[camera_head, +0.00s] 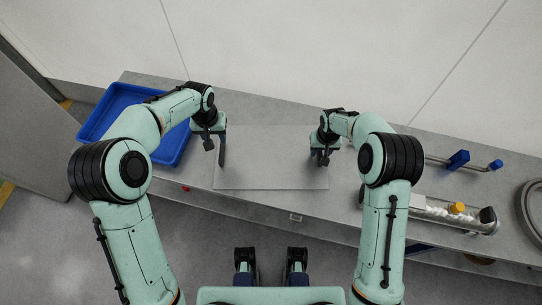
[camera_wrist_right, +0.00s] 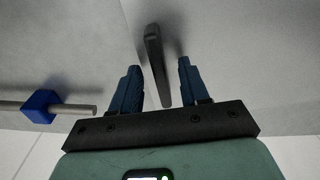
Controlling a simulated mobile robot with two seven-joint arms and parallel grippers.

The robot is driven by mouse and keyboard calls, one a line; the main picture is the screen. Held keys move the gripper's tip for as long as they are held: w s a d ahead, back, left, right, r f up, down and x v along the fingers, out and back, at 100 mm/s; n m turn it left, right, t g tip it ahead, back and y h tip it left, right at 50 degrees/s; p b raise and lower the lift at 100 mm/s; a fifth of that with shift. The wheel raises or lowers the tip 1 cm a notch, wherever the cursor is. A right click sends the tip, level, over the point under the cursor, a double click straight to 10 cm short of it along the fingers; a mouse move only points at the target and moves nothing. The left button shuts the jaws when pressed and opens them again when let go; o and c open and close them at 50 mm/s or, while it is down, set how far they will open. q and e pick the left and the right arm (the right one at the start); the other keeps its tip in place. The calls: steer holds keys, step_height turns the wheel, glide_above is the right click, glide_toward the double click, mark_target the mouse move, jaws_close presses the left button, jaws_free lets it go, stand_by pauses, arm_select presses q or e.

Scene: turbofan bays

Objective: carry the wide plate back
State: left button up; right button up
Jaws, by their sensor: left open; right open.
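The wide plate (camera_head: 272,175) is a thin, flat grey sheet lying on the workbench between my two arms. A dark upright handle (camera_head: 222,152) stands near its left side, just by my left gripper (camera_head: 214,142). My left gripper is open, pointing down; whether its fingers straddle that handle is unclear. My right gripper (camera_head: 323,155) is open over the plate's right side. In the right wrist view a dark bar handle (camera_wrist_right: 154,62) lies in line with the gap between the open blue fingers (camera_wrist_right: 160,88), with space visible on both sides.
A blue tray (camera_head: 172,150) sits on the workbench (camera_head: 255,107) at the left, partly behind my left arm. At the right are a rod with a blue block (camera_head: 458,159), a holder with white pieces and an orange cap (camera_head: 457,207), and a round ring (camera_head: 530,208).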

steer(key=shift+r, duration=0.35)
arm_select(q)
steer(key=shift+r, duration=0.35)
arm_select(e)
step_height(320, 180, up, 11)
steer(key=shift+s+r, duration=0.15)
steer(key=shift+s, duration=0.25)
arm_select(q)
steer(key=shift+s, duration=0.15)
arm_select(e)
steer(key=shift+s, duration=0.1)
